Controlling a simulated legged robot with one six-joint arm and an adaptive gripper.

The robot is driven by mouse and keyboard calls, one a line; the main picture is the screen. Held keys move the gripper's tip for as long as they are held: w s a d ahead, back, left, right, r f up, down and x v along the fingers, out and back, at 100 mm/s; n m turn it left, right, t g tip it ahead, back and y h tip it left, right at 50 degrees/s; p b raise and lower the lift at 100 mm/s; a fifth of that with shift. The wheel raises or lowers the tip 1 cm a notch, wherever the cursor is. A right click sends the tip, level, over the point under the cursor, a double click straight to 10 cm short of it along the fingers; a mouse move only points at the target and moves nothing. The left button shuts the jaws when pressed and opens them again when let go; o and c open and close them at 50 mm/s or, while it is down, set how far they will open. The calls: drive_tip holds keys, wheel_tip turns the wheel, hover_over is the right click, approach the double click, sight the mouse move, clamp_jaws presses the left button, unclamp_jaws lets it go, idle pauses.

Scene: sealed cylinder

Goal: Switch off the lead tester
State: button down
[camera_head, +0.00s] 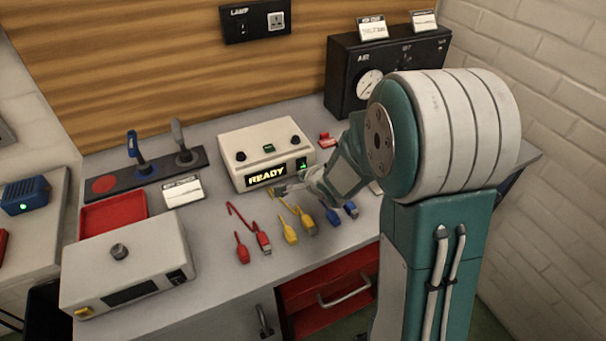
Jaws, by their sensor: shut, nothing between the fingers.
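The lead tester appears to be the cream box (266,151) at the back middle of the bench. Its front display (267,175) is lit and reads READY. A green-lit switch (302,164) sits at the right of its front face. Its sloped top has two black knobs and a small green piece between them. My gripper (282,190) is shut and empty, low in front of the tester, just below the display and left of the switch. I cannot tell whether it touches the box. My arm comes in from the right and hides some bench there.
Red (242,249), yellow (290,230) and blue (351,209) leads lie in front of the tester. A red tray (112,214), a tool rack and a second cream box (128,262) stand left. A black AIR unit (395,72) with a gauge stands back right.

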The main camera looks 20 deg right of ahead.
drive_tip(key=shift+w+d+f, duration=0.1)
drive_tip(key=shift+w+d, duration=0.15)
drive_tip(key=shift+d, duration=0.1)
drive_tip(key=shift+a, duration=0.1)
drive_tip(key=shift+a+r, duration=0.1)
drive_tip(key=shift+r, duration=0.75)
